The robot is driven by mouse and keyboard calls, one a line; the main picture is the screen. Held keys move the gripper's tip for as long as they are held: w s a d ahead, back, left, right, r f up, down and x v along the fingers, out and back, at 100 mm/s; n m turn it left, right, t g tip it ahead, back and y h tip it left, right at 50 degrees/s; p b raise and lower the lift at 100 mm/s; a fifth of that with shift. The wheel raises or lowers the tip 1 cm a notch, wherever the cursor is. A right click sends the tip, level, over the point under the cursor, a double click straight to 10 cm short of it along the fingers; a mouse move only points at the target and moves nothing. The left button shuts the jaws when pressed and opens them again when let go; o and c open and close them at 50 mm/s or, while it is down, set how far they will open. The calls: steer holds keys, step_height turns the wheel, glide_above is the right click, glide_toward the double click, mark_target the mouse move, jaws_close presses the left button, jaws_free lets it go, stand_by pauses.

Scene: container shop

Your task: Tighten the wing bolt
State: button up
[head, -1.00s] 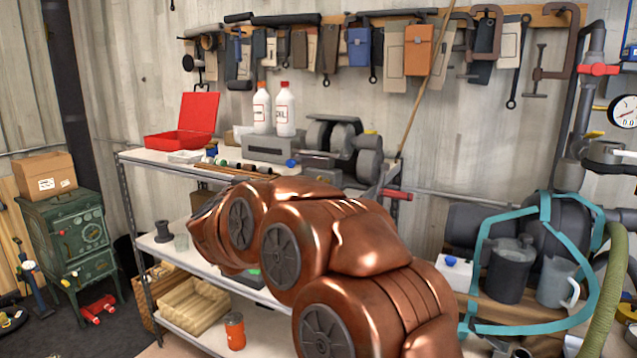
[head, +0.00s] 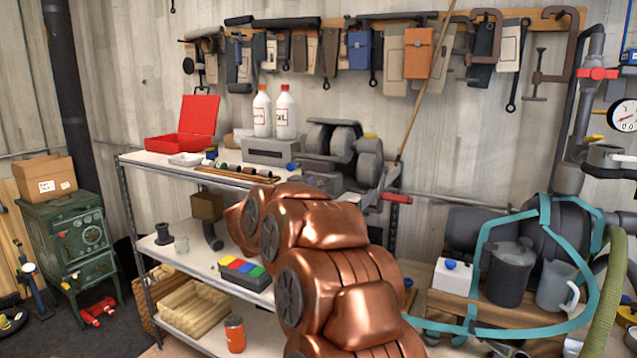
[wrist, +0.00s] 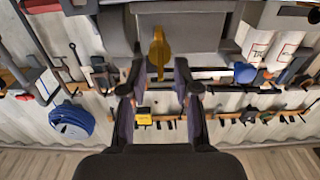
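The wing bolt (wrist: 159,52) looks like a yellow, flat-winged piece on a grey machine (wrist: 195,22) in the wrist view. It stands between and just beyond the fingertips of my gripper (wrist: 160,75). The dark fingers are apart, one on each side, with a visible gap to the yellow piece. In the head view, a small yellow piece (head: 370,135) shows at the top of the grey machine (head: 345,150) on the bench, probably the same bolt. My copper arm stands in front of the shelf there and my gripper cannot be made out.
The bench (head: 160,165) also holds two white bottles (head: 285,112) and an open red case (head: 196,125). A red handle (head: 397,198) sticks out near the bench's right end. A wooden pole (head: 425,80) leans behind. Tools hang on the wall above.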

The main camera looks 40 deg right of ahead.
steer(key=shift+w+d, duration=0.2)
steer(key=shift+d, duration=0.3)
jaws_close()
